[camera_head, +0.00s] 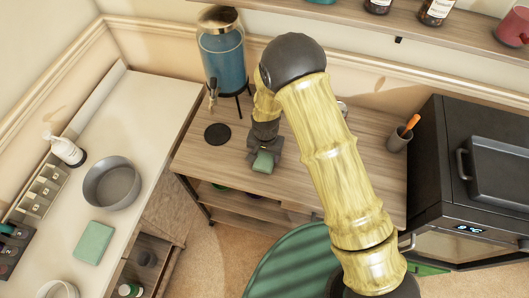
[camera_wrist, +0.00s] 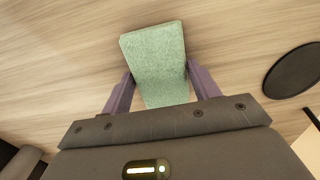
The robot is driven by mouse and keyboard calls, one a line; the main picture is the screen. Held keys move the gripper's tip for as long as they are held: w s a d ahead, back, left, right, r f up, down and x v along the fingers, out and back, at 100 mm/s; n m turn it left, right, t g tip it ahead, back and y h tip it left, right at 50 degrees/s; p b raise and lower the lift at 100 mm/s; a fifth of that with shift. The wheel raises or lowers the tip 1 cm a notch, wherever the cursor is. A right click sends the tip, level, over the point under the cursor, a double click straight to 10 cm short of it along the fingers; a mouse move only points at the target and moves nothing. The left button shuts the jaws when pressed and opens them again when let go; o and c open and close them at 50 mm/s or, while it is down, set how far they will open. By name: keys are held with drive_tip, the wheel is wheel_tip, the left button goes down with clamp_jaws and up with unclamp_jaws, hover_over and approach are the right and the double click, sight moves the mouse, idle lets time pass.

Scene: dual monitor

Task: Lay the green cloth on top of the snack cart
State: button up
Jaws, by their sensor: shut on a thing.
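My gripper (camera_head: 265,154) is shut on a folded green cloth (camera_head: 263,162), low over the front left of a wooden-topped cart (camera_head: 300,172) with shelves below, which appears to be the snack cart. In the wrist view the cloth (camera_wrist: 155,55) is a pale green block between my two purple fingers (camera_wrist: 158,75), reaching out beyond them over the wood. I cannot tell whether the cloth touches the wood. A second green cloth (camera_head: 94,242) lies flat on the white counter at the left.
On the cart stand a blue drink dispenser (camera_head: 222,58), a black round mat (camera_head: 217,133) and a cup (camera_head: 398,139) with an orange stick. A grey bowl (camera_head: 111,183) and a pump bottle (camera_head: 65,148) are on the white counter (camera_head: 135,105). A black appliance (camera_head: 470,180) stands right.

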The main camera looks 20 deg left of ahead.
sight(266, 156)
drive_tip(key=shift+f, duration=0.2)
drive_tip(key=shift+f, duration=0.15)
drive_tip(key=o, duration=0.9)
drive_tip(key=shift+o, duration=0.2)
wheel_tip(266, 156, up, 12)
drive_tip(key=b, duration=0.2)
drive_tip(key=shift+r+b, duration=0.25)
drive_tip(key=shift+b, duration=0.05)
drive_tip(key=shift+d, duration=0.1)
